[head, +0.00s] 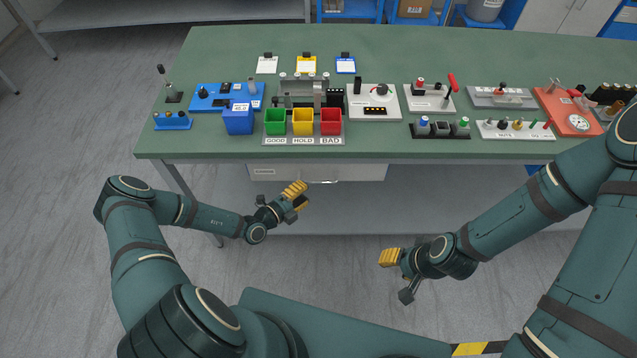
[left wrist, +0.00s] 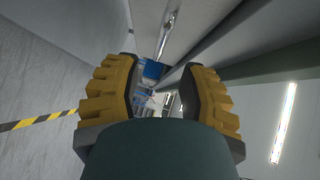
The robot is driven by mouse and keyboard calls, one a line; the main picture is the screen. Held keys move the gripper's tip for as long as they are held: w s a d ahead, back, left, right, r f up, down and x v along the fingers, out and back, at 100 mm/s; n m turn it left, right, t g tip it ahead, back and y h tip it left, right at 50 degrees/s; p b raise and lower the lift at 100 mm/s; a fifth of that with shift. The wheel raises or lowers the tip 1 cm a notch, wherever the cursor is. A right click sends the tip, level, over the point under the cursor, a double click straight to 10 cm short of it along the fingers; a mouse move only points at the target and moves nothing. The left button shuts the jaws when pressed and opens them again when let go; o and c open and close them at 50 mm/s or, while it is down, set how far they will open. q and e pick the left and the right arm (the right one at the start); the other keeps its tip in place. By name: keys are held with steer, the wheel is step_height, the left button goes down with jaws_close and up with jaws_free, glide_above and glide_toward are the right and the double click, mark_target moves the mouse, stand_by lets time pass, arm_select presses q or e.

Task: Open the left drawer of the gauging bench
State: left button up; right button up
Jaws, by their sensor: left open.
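The gauging bench (head: 430,60) has a green top. Below its front edge is a pale grey drawer front (head: 362,173) with a small label at its left end. It looks closed. A thin silver handle (head: 324,182) shows at its lower edge, partly beside my left gripper. My left gripper (head: 296,193) is open and empty, just in front of the drawer's left half. In the left wrist view its yellow fingers stand apart (left wrist: 160,95), and a silver bar (left wrist: 167,38), probably the handle, lies beyond them. My right gripper (head: 389,257) is apart from the bench, lower right; its finger gap is unclear.
Green, yellow and red bins (head: 303,122) stand at the bench's front edge above the drawer. A blue box (head: 238,120) and several fixtures are also on top. A bench leg (head: 178,180) stands left of the drawer. The floor in front is clear.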

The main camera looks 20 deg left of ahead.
mark_target(318, 182)
arm_select(q)
steer(key=b+x, duration=0.1)
steer(key=x, duration=0.6)
steer(key=shift+d, duration=0.1)
jaws_close()
